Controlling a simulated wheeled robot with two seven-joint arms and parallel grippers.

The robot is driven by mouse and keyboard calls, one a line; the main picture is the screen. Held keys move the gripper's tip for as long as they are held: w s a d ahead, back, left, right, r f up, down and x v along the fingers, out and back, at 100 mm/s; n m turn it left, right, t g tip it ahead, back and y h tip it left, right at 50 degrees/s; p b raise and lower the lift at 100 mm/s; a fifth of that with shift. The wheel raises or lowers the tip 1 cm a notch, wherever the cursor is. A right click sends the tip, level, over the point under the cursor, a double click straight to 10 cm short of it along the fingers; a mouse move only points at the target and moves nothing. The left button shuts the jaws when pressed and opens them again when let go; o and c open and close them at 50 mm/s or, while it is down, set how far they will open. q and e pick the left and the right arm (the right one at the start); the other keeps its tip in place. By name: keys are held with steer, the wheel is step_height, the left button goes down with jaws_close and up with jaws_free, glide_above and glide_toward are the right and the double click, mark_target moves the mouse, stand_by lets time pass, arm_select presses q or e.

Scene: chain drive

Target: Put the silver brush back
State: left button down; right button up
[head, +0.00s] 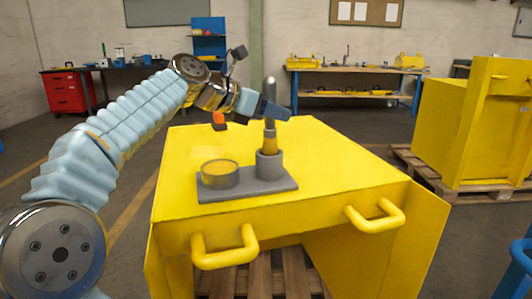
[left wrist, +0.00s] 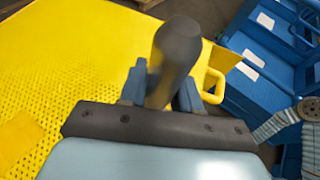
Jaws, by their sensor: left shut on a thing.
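The silver brush (head: 270,87) stands upright, its rounded handle top above the fingers and a yellowish lower part below them. My left gripper (head: 274,110) is shut on its handle. In the left wrist view, the handle (left wrist: 178,45) rises between the two blue fingers (left wrist: 160,88). The brush's lower end is directly over or inside the grey round socket (head: 268,166) of the grey holder (head: 245,192); I cannot tell how deep it sits. A short round cup (head: 220,176) with a yellow inside is on the holder's left. My right gripper is not in view.
The holder stands on a yellow workbench (head: 340,180) with handles on its front. The bench top around it is mostly clear, with a pale yellow square (head: 207,152) at left. Another yellow cabinet (head: 460,130) is on a pallet at right. Blue boxes (left wrist: 262,75) show in the wrist view.

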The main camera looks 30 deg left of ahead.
mark_target(263, 132)
arm_select(q)
steer(key=shift+f+b, duration=0.8)
steer(key=shift+f, duration=1.9)
steer(key=shift+f, duration=0.2)
steer(key=c, duration=0.8)
jaws_free()
steer(key=shift+r, duration=0.15)
steer(key=shift+s+a+r, duration=0.15)
steer(key=shift+s, duration=0.05)
steer(key=v, duration=1.1)
steer(key=shift+s+a+r, duration=0.1)
steer(key=shift+s, duration=0.1)
